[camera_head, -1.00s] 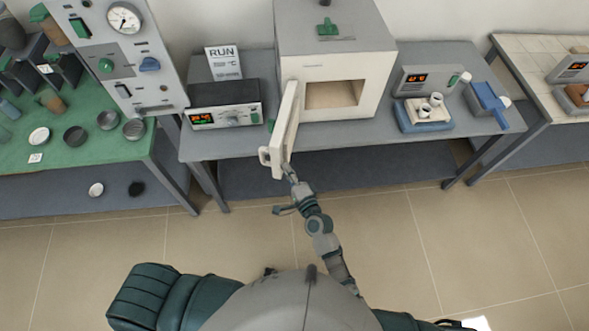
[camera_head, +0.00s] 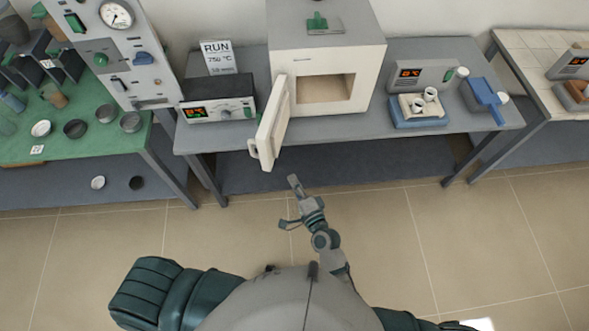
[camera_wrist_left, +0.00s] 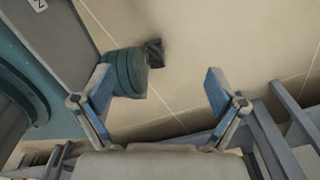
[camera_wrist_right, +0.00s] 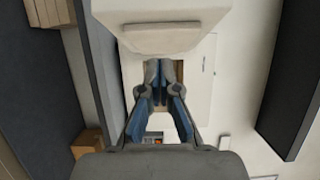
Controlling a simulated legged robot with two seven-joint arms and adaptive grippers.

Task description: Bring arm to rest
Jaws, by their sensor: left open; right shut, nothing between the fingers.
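My right gripper (camera_head: 295,183) is in front of the grey bench, below the furnace door, apart from the door and handle. In the right wrist view its fingers (camera_wrist_right: 160,75) are shut together with nothing between them. The white muffle furnace (camera_head: 335,60) stands on the bench with its door (camera_head: 273,122) swung open to the left and its chamber visible. My left gripper shows only in the left wrist view (camera_wrist_left: 165,95), open and empty, with floor tiles and part of my own body beyond it.
The grey bench (camera_head: 230,140) also holds a controller box (camera_head: 218,105) on the left. A blue-based tray with small crucibles (camera_head: 418,110) and a blue tool (camera_head: 485,98) are on the right. A green table (camera_head: 90,145) with small dishes stands at left. The floor in front is clear.

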